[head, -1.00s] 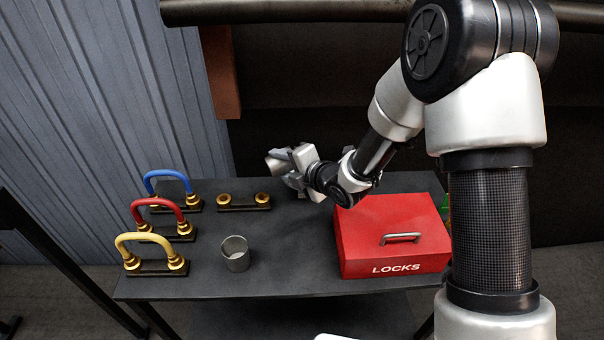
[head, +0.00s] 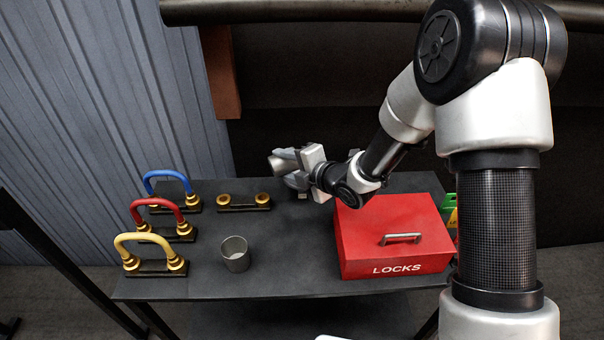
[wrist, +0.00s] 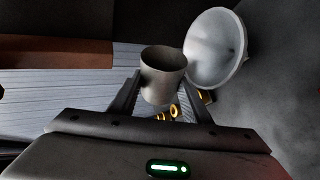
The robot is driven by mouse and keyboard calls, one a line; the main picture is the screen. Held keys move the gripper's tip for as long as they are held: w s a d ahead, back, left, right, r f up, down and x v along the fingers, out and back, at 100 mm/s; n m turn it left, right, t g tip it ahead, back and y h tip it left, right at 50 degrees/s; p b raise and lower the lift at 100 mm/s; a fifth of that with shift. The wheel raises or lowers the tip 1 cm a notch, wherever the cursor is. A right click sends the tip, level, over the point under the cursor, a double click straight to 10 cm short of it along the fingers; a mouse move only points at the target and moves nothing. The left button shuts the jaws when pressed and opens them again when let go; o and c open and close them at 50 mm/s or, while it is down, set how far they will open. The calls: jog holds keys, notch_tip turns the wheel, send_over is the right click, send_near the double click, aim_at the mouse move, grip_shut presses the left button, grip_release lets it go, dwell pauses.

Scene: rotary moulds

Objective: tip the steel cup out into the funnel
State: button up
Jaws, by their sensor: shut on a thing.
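My gripper (wrist: 162,95) is shut on a grey steel cup (wrist: 162,78). The cup's open mouth faces the top of the wrist view. A pale, wide round-mouthed piece, which looks like the funnel (wrist: 217,48), shows just right of the cup; I cannot tell whether they touch. In the head view my gripper (head: 288,168) is over the back of the dark table, pointing left. I cannot clearly separate cup and funnel there. The inside of the held cup is dark, and its contents cannot be told.
A second grey cup (head: 236,255) stands upright at the table's (head: 285,275) front. Blue, red and yellow padlock-like handles (head: 167,206) stand at left, beside a bar with two gold knobs (head: 243,203). A red LOCKS box (head: 380,225) is at right. The table's front middle is clear.

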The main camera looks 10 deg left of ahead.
jog(key=shift+w+d+r+m+y, duration=0.15)
jog(key=shift+d+r+m+y, duration=0.15)
jog(key=shift+m+y, duration=0.25)
dwell(0.9)
